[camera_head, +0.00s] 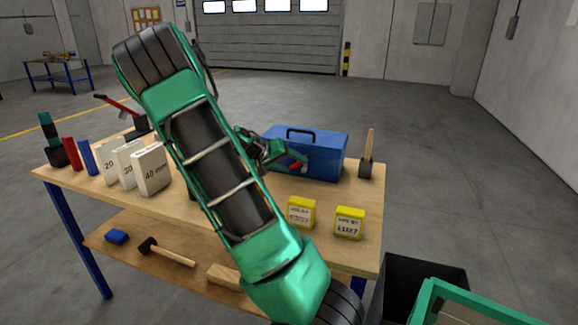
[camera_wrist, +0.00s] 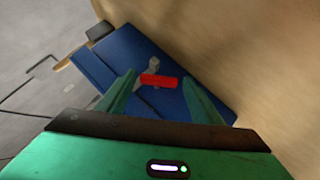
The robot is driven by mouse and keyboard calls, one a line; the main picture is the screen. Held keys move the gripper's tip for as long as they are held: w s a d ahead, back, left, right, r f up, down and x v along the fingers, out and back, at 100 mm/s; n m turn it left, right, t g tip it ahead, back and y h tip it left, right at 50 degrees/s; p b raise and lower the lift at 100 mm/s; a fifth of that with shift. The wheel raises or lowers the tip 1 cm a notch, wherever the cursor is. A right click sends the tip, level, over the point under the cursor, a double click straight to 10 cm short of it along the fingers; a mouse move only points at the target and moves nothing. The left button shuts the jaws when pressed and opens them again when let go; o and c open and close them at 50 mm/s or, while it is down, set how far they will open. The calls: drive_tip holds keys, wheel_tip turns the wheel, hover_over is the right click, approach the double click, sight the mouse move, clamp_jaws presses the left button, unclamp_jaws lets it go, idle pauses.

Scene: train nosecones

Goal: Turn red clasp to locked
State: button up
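The red clasp (camera_wrist: 158,81) is a short bar on the front of the blue toolbox (camera_wrist: 125,50). In the wrist view it lies roughly crosswise between the fingertips of my gripper (camera_wrist: 160,78), with a gap visible on both sides. A small grey metal piece (camera_wrist: 153,63) sits just beyond it. My gripper is open and holds nothing. In the head view the clasp (camera_head: 296,165) shows at the left front of the toolbox (camera_head: 328,157), right by my green fingers. I cannot tell how deep the fingertips reach around the clasp.
The toolbox stands on a wooden workbench (camera_head: 345,260). Two yellow-topped boxes (camera_head: 301,213) stand in front of it, and a wooden-handled tool (camera_head: 367,150) at its right. White numbered boxes (camera_head: 150,170) stand at the left. My arm hides the bench's middle.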

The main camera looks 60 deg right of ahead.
drive_tip(key=c, duration=0.8)
drive_tip(key=shift+o, duration=0.3)
drive_tip(key=shift+s+r+m+t+y, duration=0.1)
drive_tip(key=shift+s+m+t+y, duration=0.15)
drive_tip(key=shift+m+t+y, duration=0.65)
drive_tip(key=shift+t, duration=0.7)
drive_tip(key=shift+w, duration=0.1)
drive_tip(key=o, duration=1)
drive_tip(key=shift+o, duration=0.2)
drive_tip(key=v, duration=1)
drive_tip(key=shift+a, duration=0.35)
